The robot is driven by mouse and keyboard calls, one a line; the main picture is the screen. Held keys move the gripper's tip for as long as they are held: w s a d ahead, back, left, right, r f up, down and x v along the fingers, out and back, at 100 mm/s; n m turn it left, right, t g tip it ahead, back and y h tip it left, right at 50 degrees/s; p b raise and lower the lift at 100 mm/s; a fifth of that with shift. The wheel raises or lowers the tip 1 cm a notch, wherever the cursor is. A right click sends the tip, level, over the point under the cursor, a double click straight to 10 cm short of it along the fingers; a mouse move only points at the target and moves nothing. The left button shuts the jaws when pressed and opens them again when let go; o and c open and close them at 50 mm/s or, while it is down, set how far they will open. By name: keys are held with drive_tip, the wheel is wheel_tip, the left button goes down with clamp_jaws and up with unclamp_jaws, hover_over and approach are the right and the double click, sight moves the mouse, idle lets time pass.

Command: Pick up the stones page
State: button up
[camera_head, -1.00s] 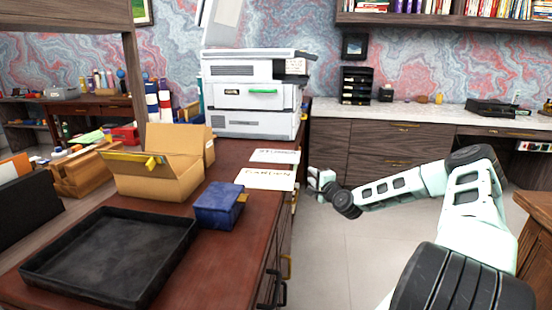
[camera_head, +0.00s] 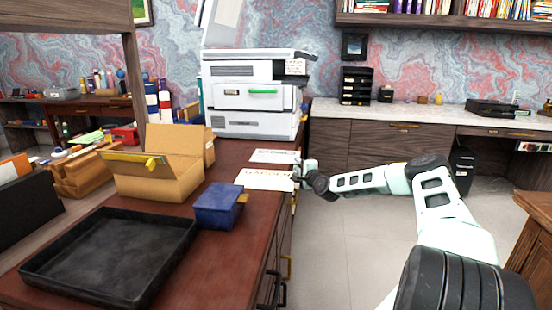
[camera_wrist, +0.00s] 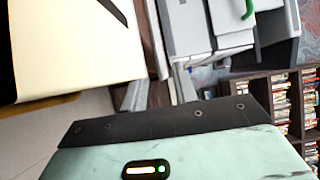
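The stones page (camera_head: 275,156) is a white sheet lying flat on the red-brown desk, in front of the printer. Its printed word is small and hard to read. A second white page (camera_head: 264,179), lettered like "GARDEN", lies just nearer. My gripper (camera_head: 302,170) is at the desk's right edge, close beside the right ends of both pages. In the wrist view its two grey fingers (camera_wrist: 158,88) stand apart with nothing visible between them. A large cream sheet (camera_wrist: 65,45) with a black stroke fills the upper left there; I cannot tell which page it is.
The white printer (camera_head: 250,95) stands behind the pages. A blue box (camera_head: 217,205), an open cardboard box (camera_head: 150,183) and a black tray (camera_head: 60,270) occupy the desk to the left and front. Open floor (camera_head: 350,250) lies right of the desk.

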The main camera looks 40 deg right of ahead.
clamp_jaws()
drive_tip(key=shift+r, duration=0.15)
